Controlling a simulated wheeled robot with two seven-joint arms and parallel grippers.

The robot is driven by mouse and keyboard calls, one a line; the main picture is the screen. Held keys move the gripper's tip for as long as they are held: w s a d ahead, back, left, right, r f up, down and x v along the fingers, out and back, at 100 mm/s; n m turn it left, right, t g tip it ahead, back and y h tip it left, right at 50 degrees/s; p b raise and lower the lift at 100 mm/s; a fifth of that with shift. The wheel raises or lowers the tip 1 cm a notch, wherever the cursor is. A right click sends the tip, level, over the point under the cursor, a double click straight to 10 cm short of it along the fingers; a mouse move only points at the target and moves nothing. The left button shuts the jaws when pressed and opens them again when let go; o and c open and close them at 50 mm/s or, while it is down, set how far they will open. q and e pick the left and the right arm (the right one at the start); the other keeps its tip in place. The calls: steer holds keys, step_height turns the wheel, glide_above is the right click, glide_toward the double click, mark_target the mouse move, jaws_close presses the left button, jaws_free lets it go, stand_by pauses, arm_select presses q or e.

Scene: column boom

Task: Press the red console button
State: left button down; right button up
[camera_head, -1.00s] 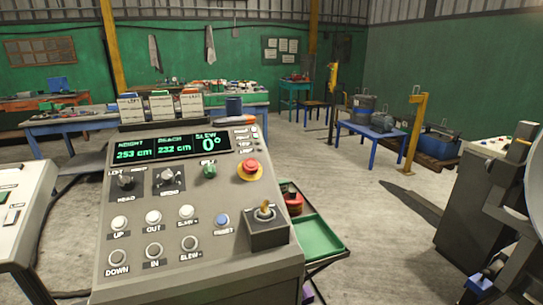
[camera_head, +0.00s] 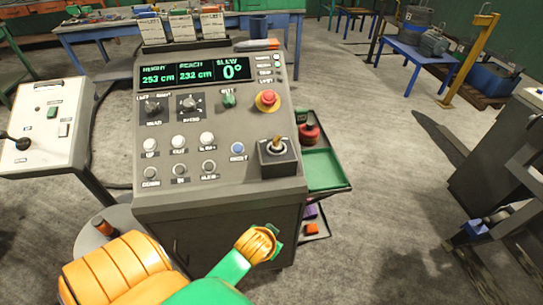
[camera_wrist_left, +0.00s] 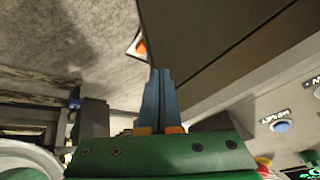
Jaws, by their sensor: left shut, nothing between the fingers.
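The red console button (camera_head: 267,98) is a mushroom button on a yellow base, at the right of the grey sloped console (camera_head: 219,118). It lies below the green display and above the joystick box. In the left wrist view a bit of the red button (camera_wrist_left: 263,161) shows at the lower right, partly hidden by my gripper body. My left arm comes in at the bottom of the head view, its wrist low in front of the console. The left gripper's blue fingers (camera_wrist_left: 159,78) are shut and empty, apart from the button. They are hidden in the head view. My right gripper is out of view.
A joystick (camera_head: 277,147) stands up below the red button. A blue button (camera_head: 238,148), white buttons and knobs share the panel. A green tray (camera_head: 323,169) is to the console's right. A pale side panel (camera_head: 42,125) stands left. Open floor lies right of the tray.

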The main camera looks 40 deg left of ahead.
arm_select(q)
steer(key=w+a+r+n+t+y, duration=0.1)
steer(key=w+a+r+n+y, duration=0.2)
steer(key=w+r, duration=0.4)
steer(key=w+a+r+n+t+y, duration=0.2)
steer(key=w+a+r, duration=0.4)
steer(key=r, duration=0.4)
steer(key=w+a+r+n+t+y, duration=0.1)
steer(key=w+a+r+n+y, duration=0.3)
steer(key=w+r, duration=0.4)
steer(key=shift+w+a+r+t, duration=0.35)
steer(key=shift+a+r+t, duration=0.1)
steer(key=shift+a, duration=0.3)
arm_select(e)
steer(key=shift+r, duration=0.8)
